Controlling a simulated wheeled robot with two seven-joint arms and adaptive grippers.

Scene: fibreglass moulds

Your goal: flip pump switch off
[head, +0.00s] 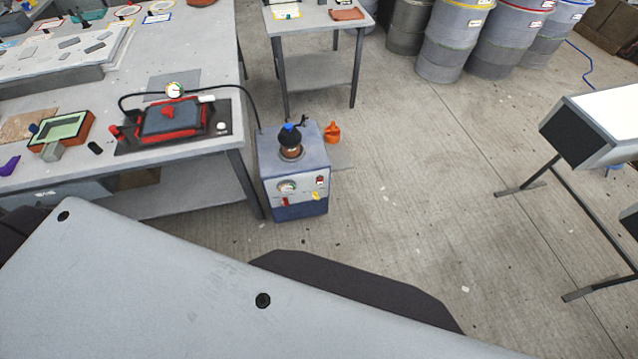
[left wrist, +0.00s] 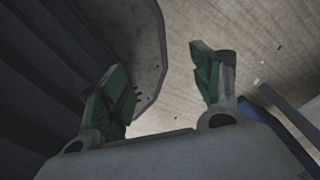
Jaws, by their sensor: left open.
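The vacuum pump (head: 292,172) is a blue-grey box on the floor beside the table leg, with a dark bottle and blue cap on top. Its front panel has a round gauge (head: 287,187), a small red switch (head: 320,180), a red part (head: 285,201) and a yellow part (head: 316,196). I cannot tell the switch's position at this size. My left gripper (left wrist: 160,85) shows in the left wrist view only, its two green-padded fingers apart with nothing between them. The pump is not clearly seen there. My right gripper is in neither view.
A workbench (head: 200,190) at left carries a red-and-black mould (head: 172,118) with a hose running to the pump. An orange bottle (head: 332,132) stands by the pump. A small table (head: 315,72) and drums (head: 452,40) are behind. A rack (head: 590,130) is at right. Floor between is clear.

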